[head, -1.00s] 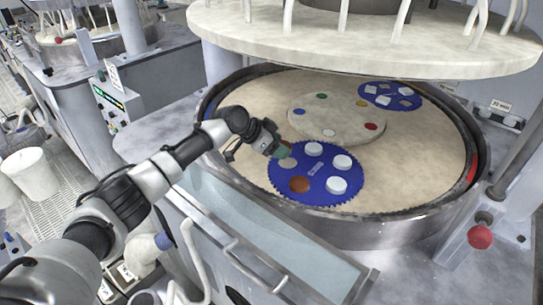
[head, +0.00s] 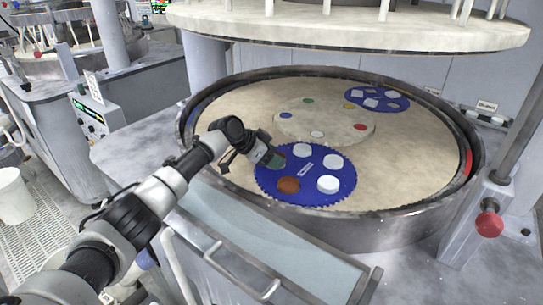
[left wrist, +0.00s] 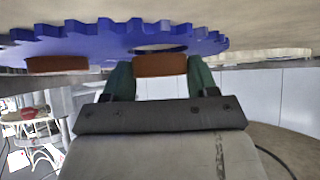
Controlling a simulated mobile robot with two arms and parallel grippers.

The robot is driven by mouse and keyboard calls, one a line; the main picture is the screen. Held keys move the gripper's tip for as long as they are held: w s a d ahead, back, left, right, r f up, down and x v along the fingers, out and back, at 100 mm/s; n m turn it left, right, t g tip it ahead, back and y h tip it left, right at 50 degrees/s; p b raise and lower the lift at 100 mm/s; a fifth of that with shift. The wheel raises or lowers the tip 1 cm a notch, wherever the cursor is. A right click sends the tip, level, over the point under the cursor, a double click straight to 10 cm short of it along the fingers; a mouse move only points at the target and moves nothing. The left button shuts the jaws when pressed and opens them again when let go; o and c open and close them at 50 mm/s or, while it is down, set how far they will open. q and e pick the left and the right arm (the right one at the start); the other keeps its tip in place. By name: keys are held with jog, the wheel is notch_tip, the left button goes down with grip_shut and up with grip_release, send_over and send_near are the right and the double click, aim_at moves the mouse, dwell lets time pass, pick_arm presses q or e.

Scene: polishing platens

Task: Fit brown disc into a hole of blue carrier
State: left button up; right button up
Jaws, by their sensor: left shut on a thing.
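The blue carrier (head: 330,184) is a toothed disc lying flat on the beige platen. A brown disc (head: 289,185) sits at its near left, and white discs (head: 333,161) sit in other places. My left gripper (head: 276,161) is over the carrier's left part. In the left wrist view, which looks upside down, its green fingers (left wrist: 160,70) are shut on another brown disc (left wrist: 160,65). That disc is right by an open hole of the carrier (left wrist: 90,40); its seating cannot be told. My right gripper is not in view.
The platen (head: 420,150) has a raised metal rim (head: 400,222) around it. A second blue carrier (head: 377,91) with pale pieces lies at the back. A large upper plate (head: 350,30) hangs above. A round centre plate (head: 325,125) lies just behind the near carrier.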

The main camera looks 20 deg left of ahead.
pick_arm(q)
jog(key=shift+s+f, duration=0.1)
jog(key=shift+f, duration=0.4)
